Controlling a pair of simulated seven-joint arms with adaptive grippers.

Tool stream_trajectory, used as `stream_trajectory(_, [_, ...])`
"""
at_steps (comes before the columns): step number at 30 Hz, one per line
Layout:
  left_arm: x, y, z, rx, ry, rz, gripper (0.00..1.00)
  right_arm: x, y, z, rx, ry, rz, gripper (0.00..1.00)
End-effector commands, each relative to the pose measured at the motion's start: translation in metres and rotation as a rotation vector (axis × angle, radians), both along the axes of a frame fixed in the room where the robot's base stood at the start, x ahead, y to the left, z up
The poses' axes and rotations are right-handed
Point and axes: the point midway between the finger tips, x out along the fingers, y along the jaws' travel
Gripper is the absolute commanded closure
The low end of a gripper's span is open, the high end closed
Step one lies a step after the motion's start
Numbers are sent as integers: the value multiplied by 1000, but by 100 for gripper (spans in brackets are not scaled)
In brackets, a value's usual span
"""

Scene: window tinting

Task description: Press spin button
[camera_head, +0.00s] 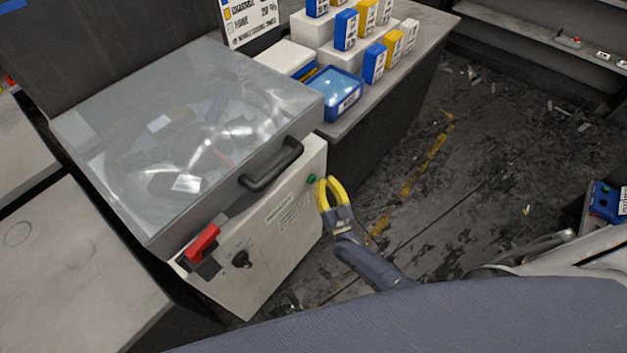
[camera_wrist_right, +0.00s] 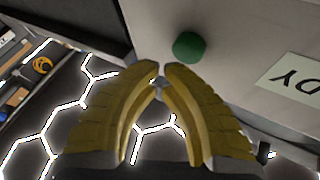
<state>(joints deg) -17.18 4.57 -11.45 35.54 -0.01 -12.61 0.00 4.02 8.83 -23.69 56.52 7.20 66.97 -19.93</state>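The green spin button (camera_head: 311,179) is a small round knob on the upper right of the machine's pale front panel (camera_head: 275,235). It also shows large in the right wrist view (camera_wrist_right: 188,46), just beyond and slightly right of my fingertips. My right gripper (camera_head: 328,181) has yellow fingers and is beside the button, close to the panel corner. In the right wrist view its fingertips (camera_wrist_right: 164,68) nearly meet, with nothing between them. A small gap seems to separate them from the button; contact cannot be seen. My left gripper is not in view.
The machine has a closed clear lid (camera_head: 190,125) with a dark handle (camera_head: 271,166), a red switch (camera_head: 203,243) and a black knob (camera_head: 242,259). A counter with a blue tray (camera_head: 335,92) and several small boxes stands behind. The dark floor (camera_head: 480,150) at right is mostly open, with scattered debris.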

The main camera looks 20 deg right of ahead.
Motion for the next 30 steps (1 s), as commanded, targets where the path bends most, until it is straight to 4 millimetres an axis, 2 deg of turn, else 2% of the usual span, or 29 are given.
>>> stream_trajectory(30, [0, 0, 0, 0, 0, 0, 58, 8, 5, 0, 0, 0, 0, 100])
